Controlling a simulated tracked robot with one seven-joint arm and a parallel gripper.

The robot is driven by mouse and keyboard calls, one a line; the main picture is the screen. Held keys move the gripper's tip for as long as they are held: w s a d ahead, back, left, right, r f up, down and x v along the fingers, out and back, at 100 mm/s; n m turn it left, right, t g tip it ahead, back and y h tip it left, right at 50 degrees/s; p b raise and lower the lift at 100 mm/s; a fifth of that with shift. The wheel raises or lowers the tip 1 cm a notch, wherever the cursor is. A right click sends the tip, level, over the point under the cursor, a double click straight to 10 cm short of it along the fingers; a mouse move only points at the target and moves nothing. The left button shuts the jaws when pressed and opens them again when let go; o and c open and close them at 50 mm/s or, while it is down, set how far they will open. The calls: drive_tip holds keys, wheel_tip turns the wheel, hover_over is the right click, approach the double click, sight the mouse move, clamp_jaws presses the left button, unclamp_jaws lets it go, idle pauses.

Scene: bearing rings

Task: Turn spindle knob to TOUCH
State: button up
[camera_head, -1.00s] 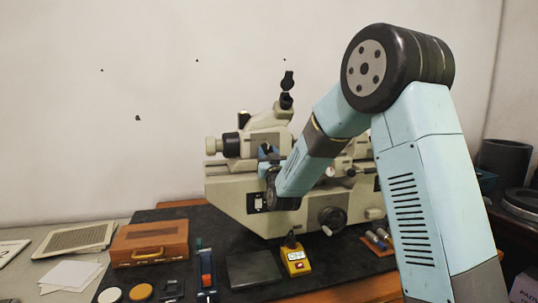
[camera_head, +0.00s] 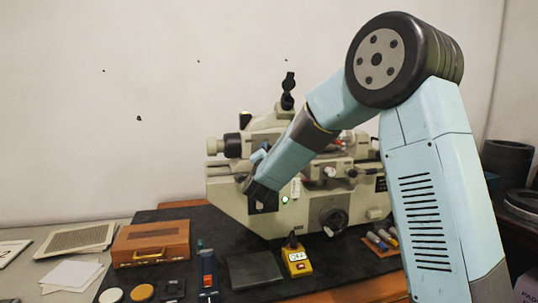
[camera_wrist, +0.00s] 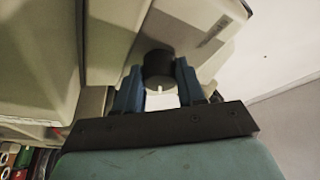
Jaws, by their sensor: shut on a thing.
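In the wrist view the black round spindle knob (camera_wrist: 158,66) sits on the beige machine body, with a short white mark on its lower edge. My gripper (camera_wrist: 157,84) has its two blue fingers on either side of the knob and is shut on it. A small printed label (camera_wrist: 213,37) lies beside the knob, too small to read. In the head view the beige measuring machine (camera_head: 232,205) stands on a black mat. My gripper (camera_head: 258,156) is at its left part, partly hidden by my arm, and the knob is hidden there.
A green lamp (camera_head: 285,199) glows on the machine's front. A handwheel (camera_head: 333,218) is to its right. A yellow box (camera_head: 297,262), a dark plate (camera_head: 255,268) and a wooden case (camera_head: 150,242) lie in front and to the left.

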drive_tip(key=m, duration=0.1)
drive_tip(key=m+g, duration=0.1)
drive_tip(key=m+h, duration=0.1)
drive_tip(key=m, duration=0.1)
drive_tip(key=shift+d+g, duration=0.25)
drive_tip(key=shift+g, duration=0.05)
drive_tip(key=shift+m, duration=0.6)
drive_tip(key=shift+g, duration=0.3)
drive_tip(key=o, duration=0.7)
drive_tip(key=shift+d, duration=0.1)
drive_tip(key=o, duration=0.3)
drive_tip(key=shift+o, duration=0.2)
drive_tip(key=shift+a, duration=0.25)
drive_tip(key=shift+s+f, duration=0.15)
